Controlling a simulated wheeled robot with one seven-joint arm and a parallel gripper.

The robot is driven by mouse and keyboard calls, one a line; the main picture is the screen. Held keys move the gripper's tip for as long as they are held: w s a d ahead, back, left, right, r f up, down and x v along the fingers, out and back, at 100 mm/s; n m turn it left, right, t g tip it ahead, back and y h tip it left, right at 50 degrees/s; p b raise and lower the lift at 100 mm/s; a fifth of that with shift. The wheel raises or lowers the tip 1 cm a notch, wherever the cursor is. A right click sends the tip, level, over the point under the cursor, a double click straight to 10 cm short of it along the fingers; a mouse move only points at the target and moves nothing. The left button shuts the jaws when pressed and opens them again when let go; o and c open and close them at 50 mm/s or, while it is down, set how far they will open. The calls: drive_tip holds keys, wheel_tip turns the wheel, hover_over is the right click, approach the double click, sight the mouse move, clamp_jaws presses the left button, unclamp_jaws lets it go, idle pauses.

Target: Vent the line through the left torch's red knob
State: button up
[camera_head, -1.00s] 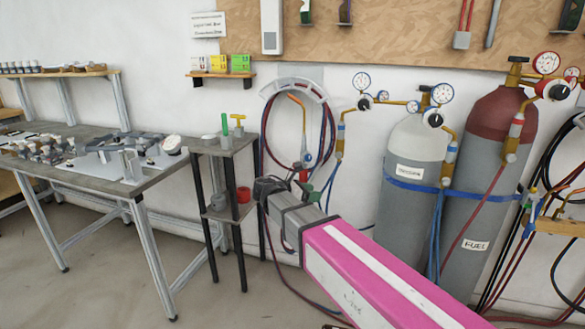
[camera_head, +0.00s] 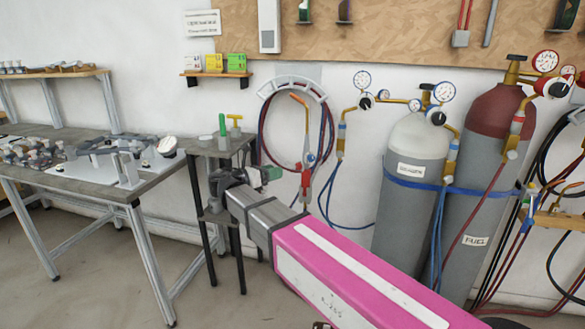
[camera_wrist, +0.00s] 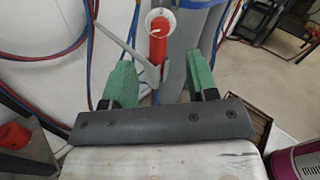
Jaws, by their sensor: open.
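The left torch (camera_head: 306,150) hangs on the wall hose hanger, with a copper tip at top and a blue part on its body. A red part (camera_head: 306,180), likely its red knob, shows low on it. My gripper (camera_head: 268,174) is to the left of the torch in the head view, apart from it in the picture. In the wrist view my gripper (camera_wrist: 163,64) has its green fingers spread and nothing between them. Beyond the fingers is a red cylindrical piece (camera_wrist: 158,45) with a pale round end; I cannot tell whether it is the knob.
A small stand (camera_head: 218,148) with green and yellow items is behind my gripper. Strapped gas cylinders (camera_head: 400,215) stand right of the torch. A workbench (camera_head: 110,190) with metal parts is at left. Red and blue hoses (camera_head: 330,130) loop around the hanger.

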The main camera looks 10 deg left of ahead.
sight(296, 166)
drive_tip(key=x, duration=0.8)
drive_tip(key=shift+w+d, duration=0.15)
drive_tip(key=c, duration=0.9)
